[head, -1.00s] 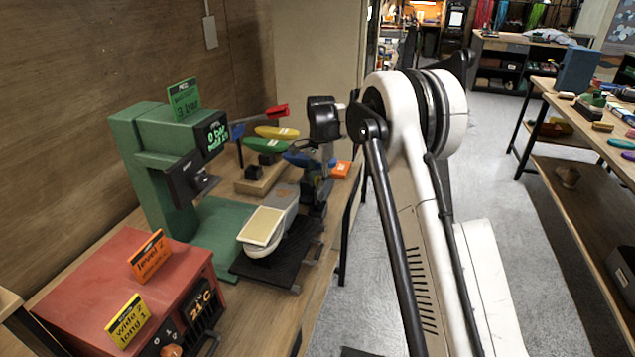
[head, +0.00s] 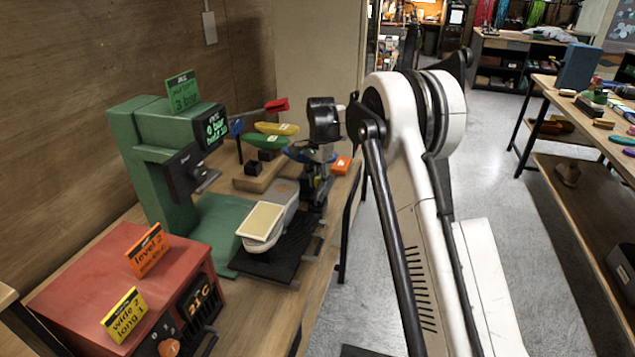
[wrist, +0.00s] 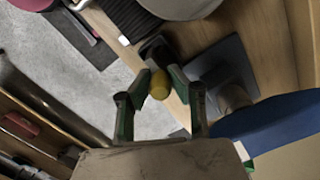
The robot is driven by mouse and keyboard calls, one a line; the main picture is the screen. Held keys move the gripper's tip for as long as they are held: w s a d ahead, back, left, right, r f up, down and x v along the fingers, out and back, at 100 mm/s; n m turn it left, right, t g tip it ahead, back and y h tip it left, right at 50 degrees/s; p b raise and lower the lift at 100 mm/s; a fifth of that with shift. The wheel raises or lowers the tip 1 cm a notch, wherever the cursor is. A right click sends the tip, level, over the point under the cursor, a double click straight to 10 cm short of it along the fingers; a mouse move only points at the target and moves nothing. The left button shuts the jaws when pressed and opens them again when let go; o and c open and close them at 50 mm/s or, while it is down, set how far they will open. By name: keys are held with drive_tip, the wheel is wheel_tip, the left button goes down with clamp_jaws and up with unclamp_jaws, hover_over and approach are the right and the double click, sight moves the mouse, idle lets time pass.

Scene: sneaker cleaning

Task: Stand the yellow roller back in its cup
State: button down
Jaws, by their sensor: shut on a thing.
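My gripper (wrist: 159,88) has green-edged fingers shut on the yellow roller (wrist: 160,84) in the wrist view. The roller shows as a short, rounded yellow end between the fingertips. A small dark block (wrist: 154,49) lies just beyond it, and I cannot tell whether the two touch. In the head view my gripper (head: 317,185) points down over the bench, right of the pale-soled shoe; the roller cannot be made out there. I cannot identify the roller's cup with certainty in either view.
A dark square plate (wrist: 222,68) and a blue disc (wrist: 272,117) are close to my gripper. The shoe (head: 264,222) rests sole up on a black mat (head: 280,262). A green press (head: 150,150) and red box (head: 110,290) stand left. The aisle floor is clear.

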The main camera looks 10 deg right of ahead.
drive_tip(key=shift+f+b, duration=0.95)
drive_tip(key=shift+f, duration=0.6)
drive_tip(key=c, duration=1.5)
unclamp_jaws()
drive_tip(key=shift+c, duration=0.2)
drive_tip(key=r, duration=1.2)
drive_tip(key=shift+w+d, duration=0.3)
